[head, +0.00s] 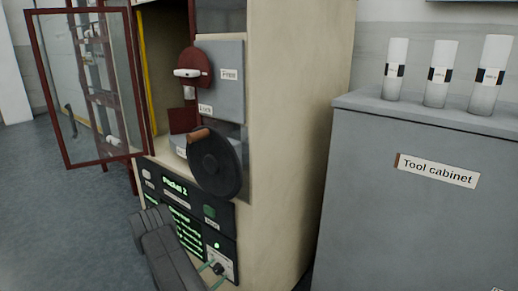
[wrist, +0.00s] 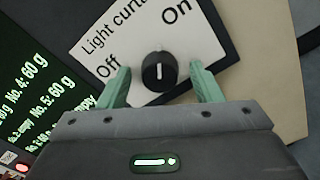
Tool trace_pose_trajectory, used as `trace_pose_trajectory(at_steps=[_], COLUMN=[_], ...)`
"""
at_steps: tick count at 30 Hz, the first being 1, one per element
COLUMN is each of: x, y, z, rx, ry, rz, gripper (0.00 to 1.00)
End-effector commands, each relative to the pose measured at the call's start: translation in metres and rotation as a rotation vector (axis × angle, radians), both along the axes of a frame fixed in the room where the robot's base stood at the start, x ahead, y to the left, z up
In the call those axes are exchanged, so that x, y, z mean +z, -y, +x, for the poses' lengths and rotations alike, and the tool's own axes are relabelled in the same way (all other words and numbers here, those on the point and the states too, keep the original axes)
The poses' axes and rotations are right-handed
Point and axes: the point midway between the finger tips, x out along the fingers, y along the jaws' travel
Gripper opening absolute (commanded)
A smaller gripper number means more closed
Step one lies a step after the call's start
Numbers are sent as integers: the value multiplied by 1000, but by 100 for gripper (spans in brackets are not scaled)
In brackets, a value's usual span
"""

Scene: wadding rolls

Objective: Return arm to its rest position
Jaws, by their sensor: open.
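My gripper (head: 211,275) is at the lower right of the machine's front panel in the head view. Its two green fingers are apart in the wrist view (wrist: 159,72). Between them is a black rotary knob (wrist: 158,73) with a white mark that stands upright in the picture. The knob sits on a white "Light curtain" plate (wrist: 140,35), with "Off" at left and "On" at upper right. My arm reaches up from the bottom of the head view.
A glass door (head: 85,90) with a red frame stands open at left. A round black disc with a brown handle (head: 215,165) juts out above the panel. The grey tool cabinet (head: 400,200) stands at right with three white rolls on top. Open floor (head: 50,220) lies at left.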

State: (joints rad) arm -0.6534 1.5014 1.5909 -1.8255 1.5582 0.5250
Motion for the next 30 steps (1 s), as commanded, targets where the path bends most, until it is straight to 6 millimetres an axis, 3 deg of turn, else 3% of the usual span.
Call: trace_pose_trajectory(at_steps=[19,30], x=[2,0], y=[0,-8], z=[0,-11], rx=[0,0], ry=[-328,-354], rz=[-420,-453], gripper=[59,59])
